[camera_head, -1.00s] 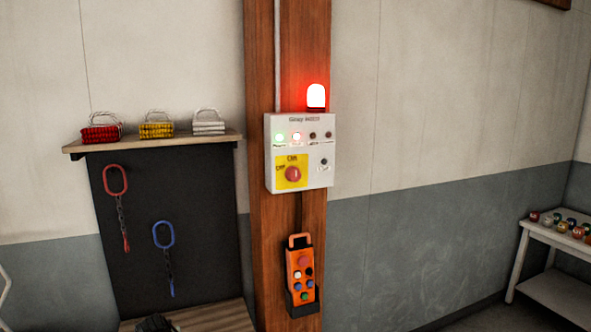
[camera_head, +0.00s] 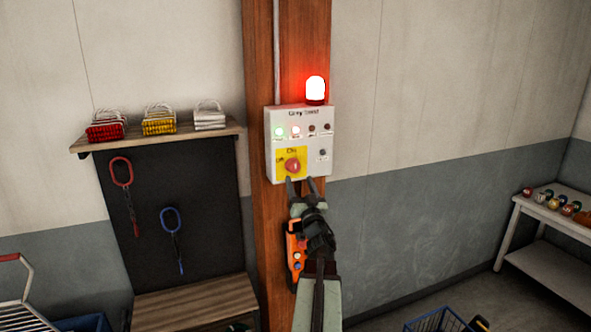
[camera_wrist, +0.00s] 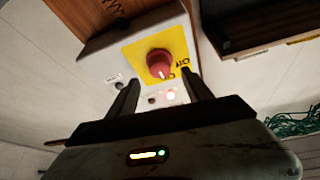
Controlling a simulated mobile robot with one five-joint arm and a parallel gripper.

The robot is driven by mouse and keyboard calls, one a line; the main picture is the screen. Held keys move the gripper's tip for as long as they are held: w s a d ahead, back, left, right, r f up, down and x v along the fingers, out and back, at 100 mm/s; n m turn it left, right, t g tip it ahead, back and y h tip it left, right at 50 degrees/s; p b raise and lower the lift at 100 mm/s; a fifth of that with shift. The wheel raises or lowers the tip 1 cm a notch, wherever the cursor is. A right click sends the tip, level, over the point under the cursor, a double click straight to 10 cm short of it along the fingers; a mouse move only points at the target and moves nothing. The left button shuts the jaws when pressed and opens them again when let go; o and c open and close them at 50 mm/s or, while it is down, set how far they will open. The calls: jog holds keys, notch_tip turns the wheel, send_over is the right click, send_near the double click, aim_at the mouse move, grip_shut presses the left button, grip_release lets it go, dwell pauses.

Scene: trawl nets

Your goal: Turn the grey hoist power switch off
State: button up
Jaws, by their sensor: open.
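The grey hoist control box (camera_head: 329,163) is mounted on a wooden post. Its red rotary power switch (camera_head: 292,166) sits on a yellow plate marked On and Off. In the wrist view the red knob (camera_wrist: 159,64) lies ahead of my fingers, with a light mark on its rim; the Off label shows to its right. My gripper (camera_head: 302,181) is open and empty, its fingertips just below the knob in the head view. In the wrist view my gripper (camera_wrist: 162,92) has one finger on each side, apart from the knob. Green and reddish lamps are lit on the box.
A red beacon (camera_head: 315,89) glows above the box. An orange pendant control (camera_head: 295,246) hangs below, partly hidden by my arm. A shelf (camera_head: 225,134) with bundles and hanging chain slings stands left. A white table (camera_head: 545,214) with coloured balls is at right.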

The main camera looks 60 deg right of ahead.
aim_at(295, 169)
jog(key=p+x, duration=0.2)
jog(key=x, duration=0.4)
jog(key=shift+w+d+r, duration=0.1)
grip_shut()
